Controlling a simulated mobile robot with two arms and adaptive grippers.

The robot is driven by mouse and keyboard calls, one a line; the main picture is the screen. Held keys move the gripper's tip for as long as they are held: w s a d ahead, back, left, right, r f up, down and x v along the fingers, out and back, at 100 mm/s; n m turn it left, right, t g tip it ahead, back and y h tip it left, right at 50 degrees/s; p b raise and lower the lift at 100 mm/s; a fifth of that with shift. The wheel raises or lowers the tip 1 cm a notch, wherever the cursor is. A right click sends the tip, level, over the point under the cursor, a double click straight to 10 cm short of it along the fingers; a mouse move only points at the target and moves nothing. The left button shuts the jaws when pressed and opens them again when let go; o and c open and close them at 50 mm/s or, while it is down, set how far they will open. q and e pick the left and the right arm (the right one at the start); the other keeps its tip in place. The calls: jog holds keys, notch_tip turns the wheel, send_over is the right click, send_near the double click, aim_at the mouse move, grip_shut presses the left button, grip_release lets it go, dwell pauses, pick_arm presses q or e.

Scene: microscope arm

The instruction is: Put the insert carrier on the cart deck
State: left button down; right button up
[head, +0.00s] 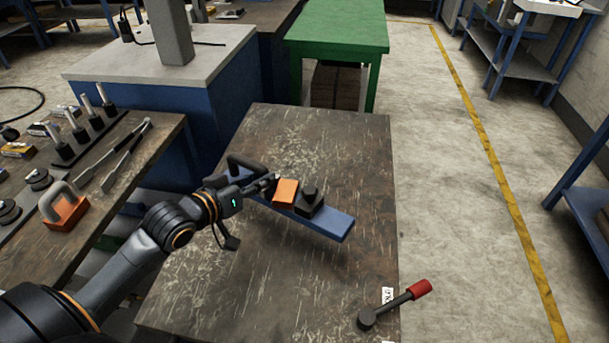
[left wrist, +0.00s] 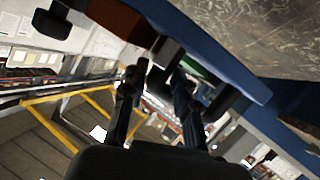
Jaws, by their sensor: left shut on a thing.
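The insert carrier (head: 334,222) is a long blue bar carrying an orange block (head: 286,191), a black stepped block (head: 310,202) and a black handle (head: 247,163) at its far left end. It is over the scratched brown cart deck (head: 310,145), slanting down to the right in the head view. My left gripper (head: 270,184) is shut on a dark part of the carrier, by the orange block; the exact grip is partly hidden. The blue bar (left wrist: 215,50) also crosses the left wrist view, past the fingers (left wrist: 158,85). I cannot tell whether the bar touches the deck. My right gripper does not show.
A red-knobbed lever (head: 395,303) stands at the deck's near right corner. A bench (head: 150,160) with tools and an orange-based handled piece (head: 65,208) is at the left. A green table (head: 337,30) stands behind. The deck's far part is clear, and open floor lies right.

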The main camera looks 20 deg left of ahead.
pick_arm(q)
jog(key=w+a+r, duration=0.1)
jog(key=w+a+r+b, duration=0.1)
jog(key=a+r, duration=0.1)
jog(key=w+a+r+b, duration=0.1)
jog(key=w+a+r, duration=0.1)
jog(key=shift+r, duration=0.15)
send_over(287, 172)
notch_tip(287, 172, down, 9)
jog(key=f, duration=0.3)
jog(key=shift+w+p, duration=0.2)
jog(key=shift+p, duration=0.1)
jog(key=c, duration=1.4)
grip_release()
jog(key=shift+s+d+f, duration=0.1)
jog(key=shift+s+f, duration=0.1)
jog(key=shift+f, duration=0.25)
jog(key=o, duration=0.4)
jog(key=shift+r, duration=0.1)
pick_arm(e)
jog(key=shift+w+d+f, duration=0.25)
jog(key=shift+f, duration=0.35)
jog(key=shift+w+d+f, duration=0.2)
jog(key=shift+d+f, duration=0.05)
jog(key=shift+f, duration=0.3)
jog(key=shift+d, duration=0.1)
